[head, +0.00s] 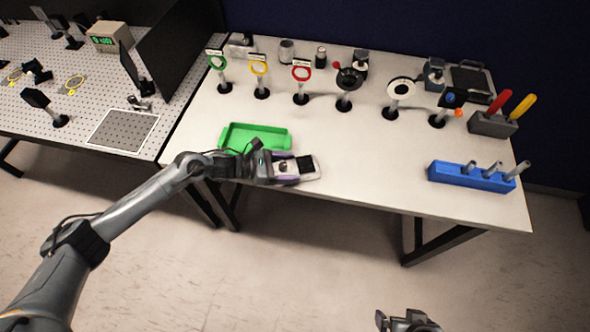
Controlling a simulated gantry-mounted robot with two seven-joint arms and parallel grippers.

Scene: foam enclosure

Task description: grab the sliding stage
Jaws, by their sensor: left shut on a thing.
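My right gripper (408,319) shows only partly at the bottom edge, over the floor and away from the table. Its jaw state is not clear.
A green tray (228,134) lies behind my left gripper. Several post-mounted optics, including a red ring (302,73), stand along the back. A blue holder (450,175) with posts and a grey holder (491,126) with red and yellow handles stand right. The table's middle front is clear.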

